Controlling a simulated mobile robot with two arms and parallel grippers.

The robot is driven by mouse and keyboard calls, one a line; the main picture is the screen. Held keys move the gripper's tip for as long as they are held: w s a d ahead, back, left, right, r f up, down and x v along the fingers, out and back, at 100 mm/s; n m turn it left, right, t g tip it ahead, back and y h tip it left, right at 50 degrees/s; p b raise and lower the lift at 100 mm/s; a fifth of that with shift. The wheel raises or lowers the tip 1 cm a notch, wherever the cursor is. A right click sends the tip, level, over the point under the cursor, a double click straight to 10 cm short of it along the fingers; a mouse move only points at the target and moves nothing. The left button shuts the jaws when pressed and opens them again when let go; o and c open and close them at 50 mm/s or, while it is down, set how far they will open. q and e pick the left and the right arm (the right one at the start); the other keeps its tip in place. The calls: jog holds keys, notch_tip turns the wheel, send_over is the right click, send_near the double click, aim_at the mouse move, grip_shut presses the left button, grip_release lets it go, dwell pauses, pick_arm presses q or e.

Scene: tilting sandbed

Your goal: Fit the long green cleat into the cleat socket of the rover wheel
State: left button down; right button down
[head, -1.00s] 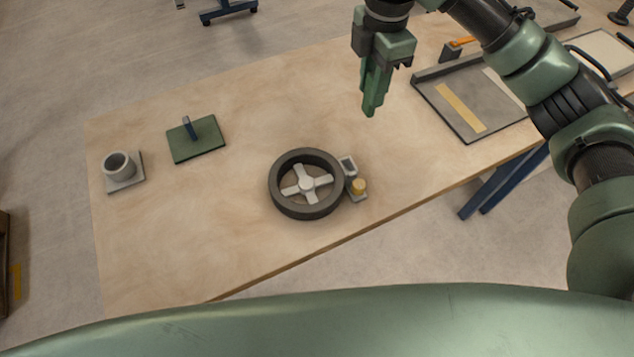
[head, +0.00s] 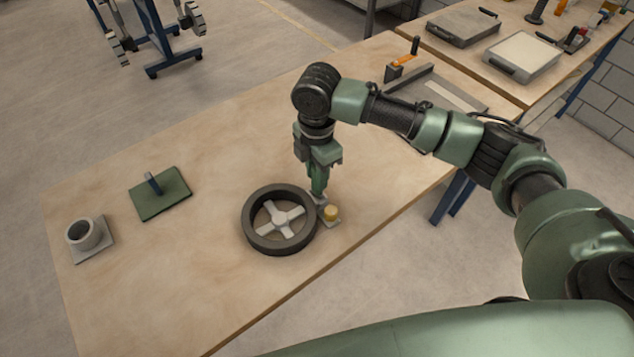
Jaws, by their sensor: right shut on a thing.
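The rover wheel (head: 254,234) lies flat on the wooden table, a dark ring with a pale four-armed hub. A small grey cleat socket (head: 322,203) sits at its right edge, largely hidden by what is above it. My right gripper (head: 318,174) points down over the socket, shut on the long green cleat (head: 318,187). The cleat's lower end is at the socket's mouth; I cannot tell whether it is inside or just above. My left gripper is not in view.
A yellow knob (head: 331,212) stands right beside the socket. A green plate with an upright handle (head: 165,201) and a grey cup on a square base (head: 88,237) are to the left. A grey tray (head: 440,84) lies behind my right arm.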

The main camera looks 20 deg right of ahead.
notch_tip(320, 180, down, 4)
jog(key=shift+s+r, duration=0.1)
jog(key=shift+r, duration=0.05)
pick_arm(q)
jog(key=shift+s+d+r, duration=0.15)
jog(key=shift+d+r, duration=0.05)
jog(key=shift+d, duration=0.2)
pick_arm(e)
jog(key=shift+f, duration=0.25)
jog(key=shift+f, duration=0.1)
jog(key=c, duration=1.1)
grip_release()
jog(key=shift+c, duration=0.2)
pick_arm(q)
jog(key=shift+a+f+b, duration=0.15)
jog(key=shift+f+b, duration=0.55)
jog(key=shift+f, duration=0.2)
pick_arm(e)
notch_tip(320, 180, up, 12)
jog(key=shift+r, duration=0.15)
